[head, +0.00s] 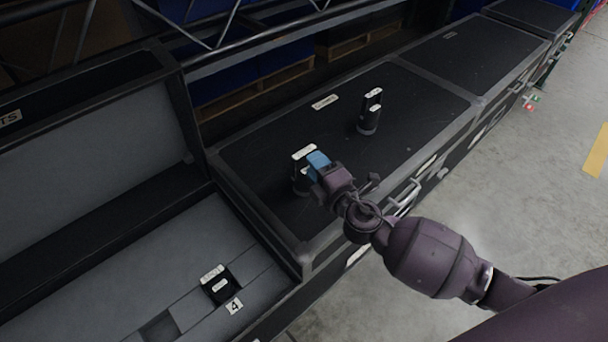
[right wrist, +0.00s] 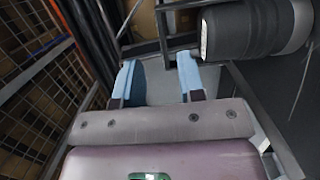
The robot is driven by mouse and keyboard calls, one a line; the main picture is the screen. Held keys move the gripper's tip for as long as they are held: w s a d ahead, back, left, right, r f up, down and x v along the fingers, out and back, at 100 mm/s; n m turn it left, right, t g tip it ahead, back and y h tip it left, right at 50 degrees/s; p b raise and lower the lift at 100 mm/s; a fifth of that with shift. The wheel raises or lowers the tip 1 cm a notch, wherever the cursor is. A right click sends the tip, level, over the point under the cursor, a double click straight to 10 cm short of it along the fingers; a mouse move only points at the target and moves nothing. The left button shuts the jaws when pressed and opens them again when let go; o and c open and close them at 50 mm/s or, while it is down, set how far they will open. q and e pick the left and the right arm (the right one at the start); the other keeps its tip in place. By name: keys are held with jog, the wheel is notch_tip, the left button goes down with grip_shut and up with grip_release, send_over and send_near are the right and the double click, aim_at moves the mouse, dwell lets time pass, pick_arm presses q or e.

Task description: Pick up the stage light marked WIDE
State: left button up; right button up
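Several black stage lights with white labels are in the head view; the label words are too small to read, so I cannot tell which is WIDE. One light (head: 300,182) stands on the black case lid, partly hidden by my right gripper (head: 318,164). A second light (head: 368,122) stands farther back on the same lid. A third (head: 216,287) sits in a slot of the open grey case. In the right wrist view my right gripper (right wrist: 158,80) has its blue fingers apart with nothing between them. A dark light (right wrist: 255,30) lies outside them, to the upper right. My left gripper is not in view.
The open case (head: 100,290) has grey foam, an empty slot (head: 160,328) and a number 4 tag (head: 234,306). The closed case lid (head: 270,140) has a white label (head: 325,102). More closed cases (head: 475,50) follow behind.

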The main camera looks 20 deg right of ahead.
aim_at(304, 152)
jog(key=shift+w+a+f+b, duration=0.15)
jog(key=shift+w+b, duration=0.05)
jog(key=shift+w, duration=0.95)
jog(key=shift+w+a+f+b, duration=0.15)
jog(key=shift+w, duration=0.95)
jog(key=shift+w+r, duration=0.1)
jog(key=shift+w, duration=0.45)
grip_shut()
jog(key=shift+a, duration=0.1)
